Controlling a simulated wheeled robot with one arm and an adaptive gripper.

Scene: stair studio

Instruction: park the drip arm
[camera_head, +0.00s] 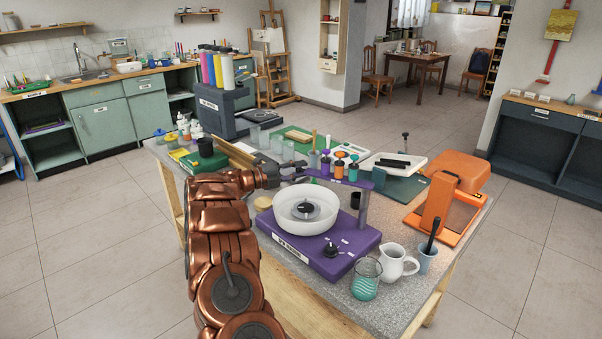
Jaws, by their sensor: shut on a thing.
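The purple spin machine (335,262) stands on the worktable with a white round bowl (305,222) on top. Its purple drip arm (340,182) reaches left from an upright post (364,208) at the machine's right rear. The drip arm carries several small bottles (338,168) and hangs across the far side of the bowl. My gripper (296,173) comes in from the left and is shut on the left end of the drip arm. The fingers are small and dark here, so the exact contact is partly hidden.
A white jug (397,262), a glass with teal liquid (366,281) and a blue cup (427,258) stand at the front right. An orange press (448,200) is on the right. A dark cup (205,147) and a green tray (202,162) are at the left.

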